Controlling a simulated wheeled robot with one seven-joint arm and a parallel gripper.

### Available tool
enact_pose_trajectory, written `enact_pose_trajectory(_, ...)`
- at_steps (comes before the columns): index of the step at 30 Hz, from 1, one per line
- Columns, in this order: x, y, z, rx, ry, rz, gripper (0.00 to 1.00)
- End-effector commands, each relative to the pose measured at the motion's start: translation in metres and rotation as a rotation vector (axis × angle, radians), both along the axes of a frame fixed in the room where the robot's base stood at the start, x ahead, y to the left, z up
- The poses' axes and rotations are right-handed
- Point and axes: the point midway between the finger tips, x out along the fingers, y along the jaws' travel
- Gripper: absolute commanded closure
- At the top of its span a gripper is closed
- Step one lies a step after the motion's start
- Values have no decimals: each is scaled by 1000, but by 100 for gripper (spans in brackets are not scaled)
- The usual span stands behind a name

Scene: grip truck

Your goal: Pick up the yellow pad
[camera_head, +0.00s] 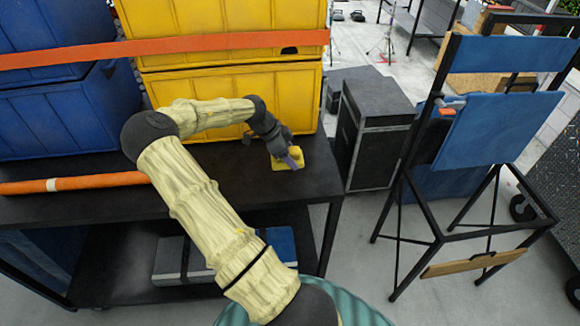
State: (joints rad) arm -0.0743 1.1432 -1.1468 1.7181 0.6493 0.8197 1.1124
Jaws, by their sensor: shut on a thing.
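The yellow pad (280,164) is small and lies at the right part of the dark table top, just in front of the yellow crates. My gripper (292,158) is at the pad, reaching it from above and the left. It is shut on the pad, though the fingers are small here and partly hide it. I cannot tell whether the pad is clear of the table top.
Yellow crates (240,90) stand close behind the pad, with blue crates (60,110) to their left. An orange roll (75,183) lies along the table's front left. A black case (375,130) and a blue folding chair (500,130) stand to the right.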

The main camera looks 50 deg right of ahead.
Motion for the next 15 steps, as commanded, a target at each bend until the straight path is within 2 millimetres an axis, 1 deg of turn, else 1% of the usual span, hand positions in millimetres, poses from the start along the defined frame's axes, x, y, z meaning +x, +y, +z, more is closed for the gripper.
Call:
enact_pose_trajectory(3,1,0,21,-1,-4,1,60)
enact_pose_trajectory(6,1,0,35,-1,-3,1,60)
enact_pose_trajectory(9,0,0,42,-1,-1,0,60)
enact_pose_trajectory(15,0,0,44,-1,1,0,60)
